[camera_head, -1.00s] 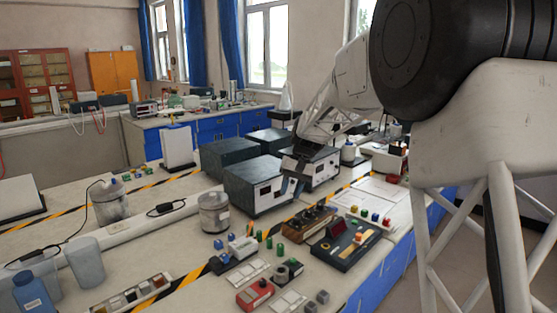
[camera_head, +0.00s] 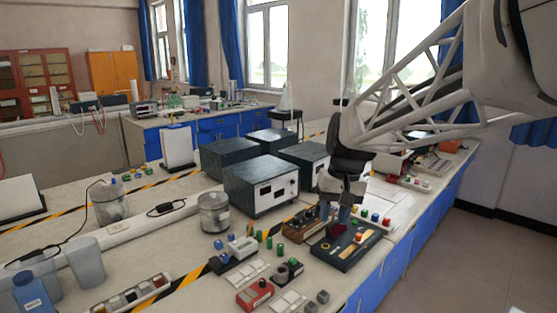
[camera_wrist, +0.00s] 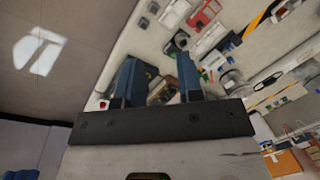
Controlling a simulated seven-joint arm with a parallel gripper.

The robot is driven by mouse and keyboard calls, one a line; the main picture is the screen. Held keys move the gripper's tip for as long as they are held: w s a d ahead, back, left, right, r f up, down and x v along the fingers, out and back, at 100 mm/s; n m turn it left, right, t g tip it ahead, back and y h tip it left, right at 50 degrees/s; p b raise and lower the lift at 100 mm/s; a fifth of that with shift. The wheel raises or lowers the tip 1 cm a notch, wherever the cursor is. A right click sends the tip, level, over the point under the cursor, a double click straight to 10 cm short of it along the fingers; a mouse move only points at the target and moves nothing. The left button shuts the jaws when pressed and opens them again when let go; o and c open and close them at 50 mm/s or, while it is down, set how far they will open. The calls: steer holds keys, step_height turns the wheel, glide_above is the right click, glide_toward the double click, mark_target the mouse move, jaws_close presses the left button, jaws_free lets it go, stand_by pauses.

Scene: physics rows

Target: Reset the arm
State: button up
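My arm reaches in from the upper right in the head view. My gripper (camera_head: 335,213) points down over the right part of the bench, near a dark panel box (camera_head: 347,246) with a red part and a yellow strip. In the wrist view my gripper (camera_wrist: 157,78) shows two blue fingers standing well apart, with nothing held between them. The wrist view is tilted, with the bench and floor seen past the fingers. I cannot tell the exact height of the fingertips above the box.
Dark instrument boxes (camera_head: 262,187) stand left of and behind my gripper. A clear jar (camera_head: 214,212), a red module (camera_head: 255,293) and small coloured parts lie on the bench (camera_head: 160,225). Free floor (camera_head: 470,260) lies to the right.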

steer(key=s+d+f+t, duration=0.1)
steer(key=s+d+f, duration=0.1)
steer(key=s, duration=0.6)
steer(key=s+d+f+t+h, duration=0.1)
steer(key=s+d+f, duration=0.1)
steer(key=s, duration=0.6)
steer(key=s+d+f+t+h, duration=0.1)
steer(key=s+d+f, duration=0.1)
steer(key=s, duration=0.6)
steer(key=shift+s+f+m, duration=0.15)
steer(key=shift+s+m, duration=0.15)
steer(key=shift+s, duration=0.1)
